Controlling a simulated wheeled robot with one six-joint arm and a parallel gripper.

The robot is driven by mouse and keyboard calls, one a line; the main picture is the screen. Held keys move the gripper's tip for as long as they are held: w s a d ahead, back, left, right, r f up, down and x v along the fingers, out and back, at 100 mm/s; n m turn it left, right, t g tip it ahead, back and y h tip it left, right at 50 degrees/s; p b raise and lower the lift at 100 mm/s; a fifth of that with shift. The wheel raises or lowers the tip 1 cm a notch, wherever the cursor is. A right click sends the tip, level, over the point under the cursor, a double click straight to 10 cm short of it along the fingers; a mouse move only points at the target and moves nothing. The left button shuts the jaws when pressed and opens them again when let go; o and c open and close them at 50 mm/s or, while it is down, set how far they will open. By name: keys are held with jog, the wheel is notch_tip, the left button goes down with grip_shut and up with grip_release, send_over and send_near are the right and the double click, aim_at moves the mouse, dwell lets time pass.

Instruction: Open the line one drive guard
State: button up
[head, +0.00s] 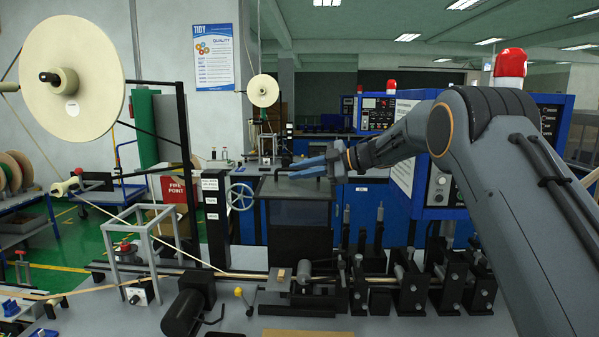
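A dark, see-through guard (299,214) stands upright behind the roller line, in the middle of the head view. It looks closed, with its panel hanging down. A thin dark handle (278,171) sits at its top edge. My gripper (293,171) reaches in from the right, its blue fingers pointing left at the handle's height. The two fingers look slightly apart. They overlap the handle in the picture, and I cannot tell whether they touch it. I see no label naming the drive line on the guard.
Black roller stands (412,284) and a dark motor (188,312) line the bench in front of the guard. A large cream tape reel (95,110) is at left, its tape running down to the line. Blue control cabinets stand behind.

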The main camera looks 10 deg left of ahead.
jog(key=b+v, duration=0.3)
jog(key=v, duration=0.4)
jog(key=shift+s+d+r, duration=0.1)
jog(key=shift+d, duration=0.25)
